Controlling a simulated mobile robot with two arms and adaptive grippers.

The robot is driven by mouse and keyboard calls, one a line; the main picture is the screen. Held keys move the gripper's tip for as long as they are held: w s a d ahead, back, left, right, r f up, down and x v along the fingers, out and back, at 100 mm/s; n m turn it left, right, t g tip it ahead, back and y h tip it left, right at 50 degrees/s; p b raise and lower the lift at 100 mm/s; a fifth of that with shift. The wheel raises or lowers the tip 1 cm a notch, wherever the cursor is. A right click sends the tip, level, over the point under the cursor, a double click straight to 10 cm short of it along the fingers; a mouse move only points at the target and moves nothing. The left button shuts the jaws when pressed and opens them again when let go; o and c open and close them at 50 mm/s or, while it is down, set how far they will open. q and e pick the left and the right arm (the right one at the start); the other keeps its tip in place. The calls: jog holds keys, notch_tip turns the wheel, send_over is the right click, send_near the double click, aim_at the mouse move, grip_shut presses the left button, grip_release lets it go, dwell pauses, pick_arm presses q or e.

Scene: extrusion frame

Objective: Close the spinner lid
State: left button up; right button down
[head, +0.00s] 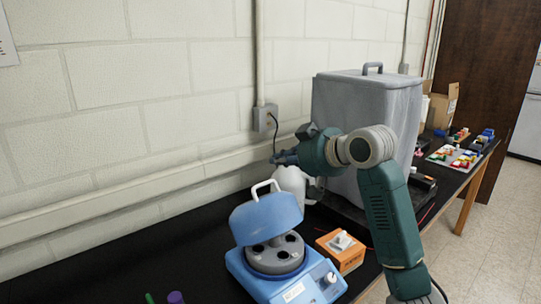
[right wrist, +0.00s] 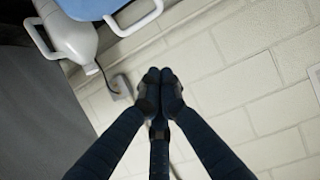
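The spinner (head: 262,284) is a blue unit on the black bench in the lower middle of the head view. Its blue lid (head: 267,217) is raised and tilted at the back, with a white handle (head: 265,187) on its edge. The grey rotor with dark holes is exposed below it. The lid (right wrist: 92,6) and its handle (right wrist: 138,20) also show at the top of the right wrist view. My right gripper (head: 276,159) is above and behind the lid, near the wall, apart from it. Its fingertips (right wrist: 160,78) are together with nothing visible between them. My left gripper is out of view.
A white jug (head: 290,182) stands behind the spinner, close to my right gripper. An orange box (head: 343,256) sits right of the spinner. A large grey lidded container (head: 335,105) stands behind my right arm. A wall outlet (head: 265,118) is near. The bench left of the spinner is mostly clear.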

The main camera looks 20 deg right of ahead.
jog(key=p, duration=0.5)
send_over(263, 184)
jog(key=w+a, duration=0.1)
jog(key=w, duration=0.2)
notch_tip(263, 184, down, 4)
jog(key=shift+s+d+f+g+p, duration=0.15)
jog(key=shift+s+f+p, duration=0.2)
jog(key=shift+s+f, duration=0.2)
jog(key=shift+s+d+f+g+p, duration=0.15)
jog(key=shift+s+f+p, duration=0.2)
jog(key=shift+s+f, duration=0.15)
jog(key=shift+s+d+f, duration=0.25)
jog(key=shift+s+f, duration=0.05)
jog(key=shift+s, duration=0.1)
jog(key=shift+s+f, duration=0.1)
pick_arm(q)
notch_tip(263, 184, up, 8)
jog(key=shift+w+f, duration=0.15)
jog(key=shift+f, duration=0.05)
pick_arm(e)
jog(key=shift+a, duration=0.1)
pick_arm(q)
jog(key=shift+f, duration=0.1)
pick_arm(e)
jog(key=shift+f, duration=0.1)
